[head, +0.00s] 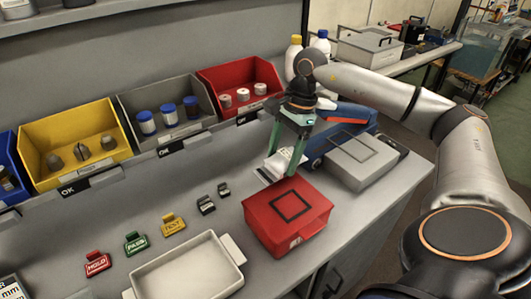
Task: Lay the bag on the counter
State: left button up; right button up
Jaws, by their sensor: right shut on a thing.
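My right gripper (282,163) comes in from the right and points down over the counter (190,175), behind the red case. Its green fingers are shut on a small whitish packet, which I take for the bag (270,170). My left gripper is not in view.
A red case (286,216) stands just in front of the gripper, and a grey case (361,160) to its right. A white tray (188,270) lies at front left. Coloured tags, including a yellow one (173,225), lie mid-counter. Bins, including a red one (238,82), line the back.

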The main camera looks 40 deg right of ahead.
jog(key=w+f, duration=0.2)
jog(key=w+d+f, duration=0.1)
jog(key=w+f, duration=0.3)
jog(key=w, duration=0.1)
jog(key=shift+w+d+f+p, duration=0.1)
jog(key=shift+d+f+p, duration=0.2)
jog(key=shift+f+p, duration=0.1)
jog(key=shift+w+f, duration=0.1)
jog(key=shift+f, duration=1.6)
jog(key=shift+f, duration=0.15)
jog(key=o, duration=1.4)
jog(key=v, duration=1.2)
jog(key=shift+r, duration=0.25)
